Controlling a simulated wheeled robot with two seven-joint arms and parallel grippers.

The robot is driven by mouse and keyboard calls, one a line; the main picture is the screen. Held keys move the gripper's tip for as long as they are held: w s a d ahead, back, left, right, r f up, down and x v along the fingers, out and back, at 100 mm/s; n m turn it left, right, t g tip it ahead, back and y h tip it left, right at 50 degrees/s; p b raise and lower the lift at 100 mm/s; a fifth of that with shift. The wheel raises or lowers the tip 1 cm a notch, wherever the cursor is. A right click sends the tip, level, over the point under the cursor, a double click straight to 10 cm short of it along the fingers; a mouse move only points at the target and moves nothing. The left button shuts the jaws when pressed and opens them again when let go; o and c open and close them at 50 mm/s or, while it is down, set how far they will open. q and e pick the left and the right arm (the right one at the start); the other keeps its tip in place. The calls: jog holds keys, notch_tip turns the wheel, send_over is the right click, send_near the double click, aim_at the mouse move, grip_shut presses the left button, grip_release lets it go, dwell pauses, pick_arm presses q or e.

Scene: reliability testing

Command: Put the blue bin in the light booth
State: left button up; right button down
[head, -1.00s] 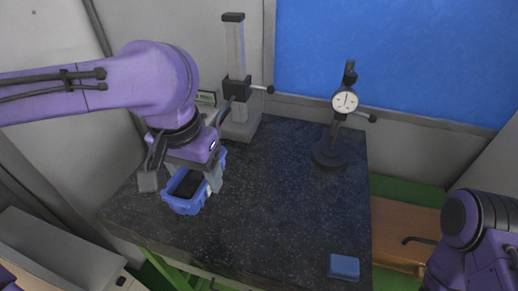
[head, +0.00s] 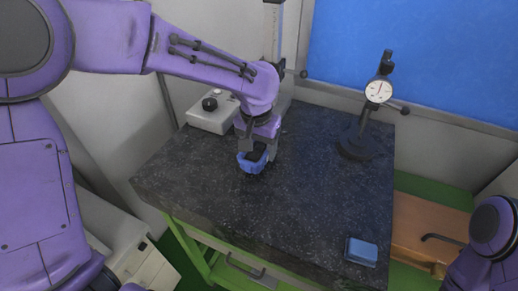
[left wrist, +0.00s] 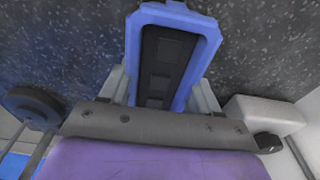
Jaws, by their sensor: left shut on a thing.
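In the left wrist view the blue bin (left wrist: 205,50) sits between the two grey fingers, with a dark inside. I cannot tell whether its underside touches the tabletop. My right arm shows at the right edge of the head view, but its gripper is out of frame. I cannot make out a light booth.
A pale box with a black knob (head: 211,117) stands left of the bin. A dial gauge stand (head: 358,145) is at the back right, and a small blue block (head: 361,251) lies at the front right. The middle of the table is clear.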

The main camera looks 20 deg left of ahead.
pick_arm(q)
jog(key=shift+f, duration=0.45)
jog(key=shift+w+f, duration=0.25)
jog(key=shift+f, duration=0.15)
jog(key=o, duration=1.1)
jog(key=shift+s, duration=0.2)
jog(key=shift+r, duration=0.1)
